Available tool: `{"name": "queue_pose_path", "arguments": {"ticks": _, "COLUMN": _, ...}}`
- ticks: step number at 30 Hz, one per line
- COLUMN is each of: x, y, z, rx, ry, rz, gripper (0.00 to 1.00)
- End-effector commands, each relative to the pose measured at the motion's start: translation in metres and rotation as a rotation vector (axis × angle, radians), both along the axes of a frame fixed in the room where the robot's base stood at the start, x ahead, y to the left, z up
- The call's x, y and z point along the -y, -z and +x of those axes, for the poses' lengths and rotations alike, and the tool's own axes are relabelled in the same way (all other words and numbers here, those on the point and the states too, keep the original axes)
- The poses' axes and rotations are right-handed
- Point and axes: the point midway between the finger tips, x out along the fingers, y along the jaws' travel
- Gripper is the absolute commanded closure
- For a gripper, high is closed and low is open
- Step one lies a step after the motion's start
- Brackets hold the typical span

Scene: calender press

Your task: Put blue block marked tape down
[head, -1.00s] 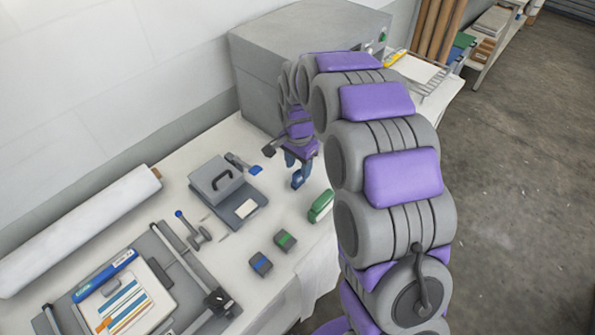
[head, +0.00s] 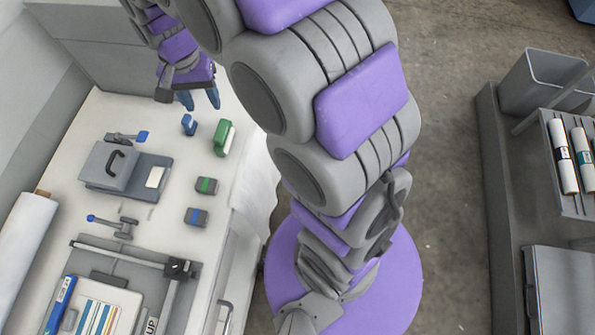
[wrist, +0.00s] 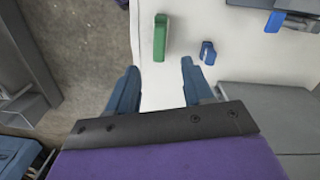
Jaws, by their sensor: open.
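The blue block (head: 189,124) rests on the white table (head: 130,215), left of a green block (head: 224,138). Its marking is too small to read. In the wrist view the blue block (wrist: 208,53) lies on the white surface, beyond and to the right of the fingertips, with the green block (wrist: 160,38) to its left. My gripper (head: 200,99) is open and empty, with its blue fingers spread, apart from the blue block. The open fingers also show in the wrist view (wrist: 159,68), with nothing between them.
Two small grey blocks, one with a green label (head: 206,186) and one with a blue label (head: 196,217), lie nearer. A grey handled press (head: 113,168), a paper trimmer (head: 135,260) and a white roll (head: 22,245) occupy the left. A shelf with rolls (head: 566,165) stands right.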

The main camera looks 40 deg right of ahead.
Motion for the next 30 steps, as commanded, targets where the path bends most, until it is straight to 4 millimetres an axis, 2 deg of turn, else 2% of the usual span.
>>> {"name": "queue_pose_path", "arguments": {"ticks": 3, "x": 0.017, "y": -0.015, "z": -0.045, "rx": -0.016, "ry": -0.086, "rz": 0.004, "gripper": 0.49}}
{"name": "queue_pose_path", "arguments": {"ticks": 9, "x": 0.038, "y": -0.028, "z": -0.119, "rx": -0.047, "ry": -0.235, "rz": 0.014, "gripper": 0.49}}
{"name": "queue_pose_path", "arguments": {"ticks": 18, "x": 0.059, "y": -0.025, "z": -0.228, "rx": -0.093, "ry": -0.443, "rz": 0.041, "gripper": 0.49}}
{"name": "queue_pose_path", "arguments": {"ticks": 24, "x": 0.063, "y": -0.018, "z": -0.268, "rx": -0.11, "ry": -0.523, "rz": 0.057, "gripper": 0.49}}
{"name": "queue_pose_path", "arguments": {"ticks": 30, "x": 0.064, "y": -0.016, "z": -0.276, "rx": -0.113, "ry": -0.542, "rz": 0.06, "gripper": 0.49}}
